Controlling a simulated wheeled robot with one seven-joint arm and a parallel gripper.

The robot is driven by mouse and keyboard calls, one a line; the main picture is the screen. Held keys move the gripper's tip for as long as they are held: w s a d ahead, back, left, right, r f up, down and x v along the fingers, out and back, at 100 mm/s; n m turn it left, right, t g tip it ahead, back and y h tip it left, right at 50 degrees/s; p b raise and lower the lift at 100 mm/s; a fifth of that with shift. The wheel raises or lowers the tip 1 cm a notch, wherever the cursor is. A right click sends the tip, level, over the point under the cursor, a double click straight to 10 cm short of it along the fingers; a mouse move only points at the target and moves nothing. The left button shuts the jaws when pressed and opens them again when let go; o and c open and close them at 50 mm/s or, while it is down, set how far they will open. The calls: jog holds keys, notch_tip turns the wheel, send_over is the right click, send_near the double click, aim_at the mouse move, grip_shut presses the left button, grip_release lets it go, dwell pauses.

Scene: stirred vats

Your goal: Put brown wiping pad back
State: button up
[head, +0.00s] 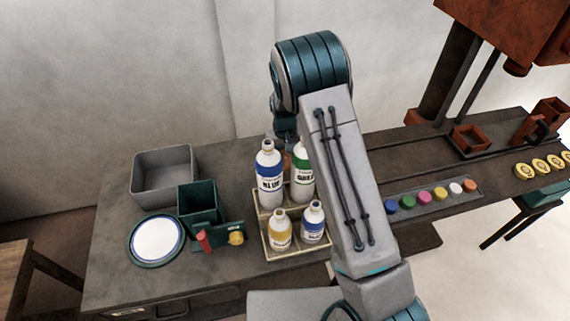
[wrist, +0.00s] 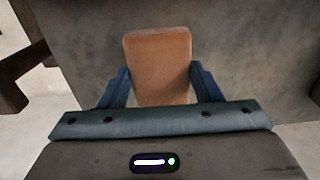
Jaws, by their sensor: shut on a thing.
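The brown wiping pad (wrist: 158,62) is upright in the wrist view, held between the two blue fingers of my gripper (wrist: 159,84). The fingers are shut on its sides, and most of its face shows beyond them. Grey tabletop (wrist: 245,45) shows behind the pad. In the head view my gripper is mostly hidden behind my arm and the bottles. A small brownish patch beside the blue-labelled bottle may be the pad, but I cannot tell.
A bottle rack (head: 274,243) holds several labelled bottles, among them a blue-labelled bottle (head: 269,178). Left of it stand a grey bin (head: 166,181), a dark green box (head: 199,212) and a round white-topped plate (head: 157,240). A strip of coloured caps (head: 423,201) lies to the right.

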aim_at(285, 165)
jog(key=shift+f, duration=2.35)
jog(key=shift+f, duration=0.15)
jog(key=o, duration=0.9)
jog(key=shift+o, duration=0.2)
notch_tip(285, 165, up, 12)
jog(key=shift+r+b, duration=0.15)
jog(key=shift+b, duration=0.25)
